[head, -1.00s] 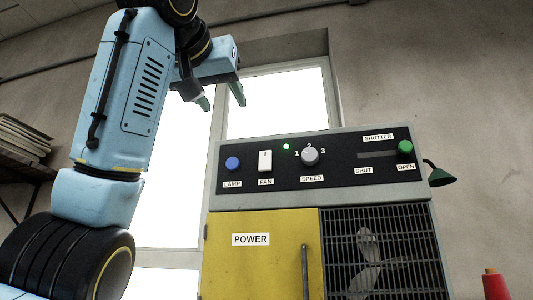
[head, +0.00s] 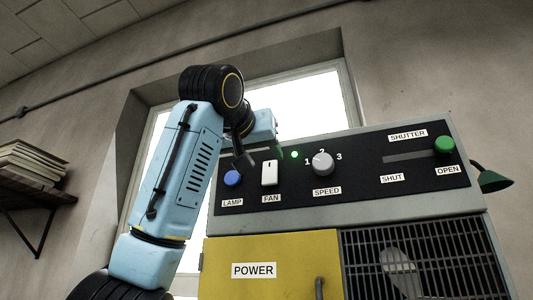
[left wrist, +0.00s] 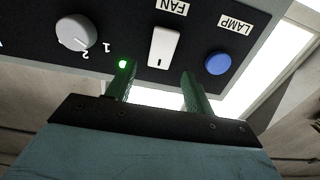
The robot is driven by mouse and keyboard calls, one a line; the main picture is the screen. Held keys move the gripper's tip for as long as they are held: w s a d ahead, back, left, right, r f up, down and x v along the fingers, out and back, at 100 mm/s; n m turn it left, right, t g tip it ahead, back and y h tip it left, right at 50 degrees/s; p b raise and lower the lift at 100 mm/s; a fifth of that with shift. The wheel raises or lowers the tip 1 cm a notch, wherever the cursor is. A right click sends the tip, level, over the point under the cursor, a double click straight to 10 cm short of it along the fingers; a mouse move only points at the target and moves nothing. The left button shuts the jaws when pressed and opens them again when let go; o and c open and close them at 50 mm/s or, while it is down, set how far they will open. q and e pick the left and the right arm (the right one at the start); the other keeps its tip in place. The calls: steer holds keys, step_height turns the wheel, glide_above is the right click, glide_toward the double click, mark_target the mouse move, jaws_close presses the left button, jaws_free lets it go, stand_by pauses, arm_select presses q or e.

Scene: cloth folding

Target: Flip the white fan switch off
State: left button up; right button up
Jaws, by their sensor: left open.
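The white fan switch (head: 269,173) is a rocker on the black control panel (head: 400,178), above the FAN label. It shows upside down in the left wrist view (left wrist: 164,47). My left gripper (head: 262,158) is open and empty at the panel, close to the top of the switch. In the left wrist view its two green fingers (left wrist: 160,82) stand on either side of the switch's line, with the switch just beyond the tips. Contact cannot be told. A small green light (head: 295,154) is lit beside the switch. My right gripper is out of view.
A blue LAMP button (head: 233,178) and a grey SPEED knob (head: 322,164) flank the switch. A green SHUTTER knob (head: 444,145) sits at the OPEN end of its slot. Below are a yellow POWER door (head: 290,245) and a fan grille (head: 420,265).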

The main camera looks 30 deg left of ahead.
mark_target(270, 166)
arm_select(q)
steer(key=x, duration=0.2)
steer(key=shift+w+r+p, duration=0.1)
steer(key=shift+w+p, duration=0.2)
steer(key=shift+p, duration=0.1)
steer(key=shift+w+a, duration=0.15)
steer(key=shift+w, duration=0.4)
steer(key=shift+c, duration=0.6)
steer(key=c, duration=0.9)
steer(key=shift+o, duration=0.2)
steer(key=f+t+b, duration=0.1)
steer(key=t+b, duration=0.1)
steer(key=b, duration=0.2)
steer(key=shift+s+f, duration=0.1)
steer(key=shift+f, duration=0.1)
steer(key=shift+r+t+b, duration=0.1)
steer(key=shift+t+b, duration=0.35)
steer(key=shift+t, duration=0.25)
steer(key=shift+r+y, duration=0.1)
steer(key=shift+y, duration=0.3)
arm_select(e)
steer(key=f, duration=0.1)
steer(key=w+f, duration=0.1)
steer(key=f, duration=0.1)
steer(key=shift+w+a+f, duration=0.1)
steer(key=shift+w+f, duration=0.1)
arm_select(q)
steer(key=shift+s, duration=0.1)
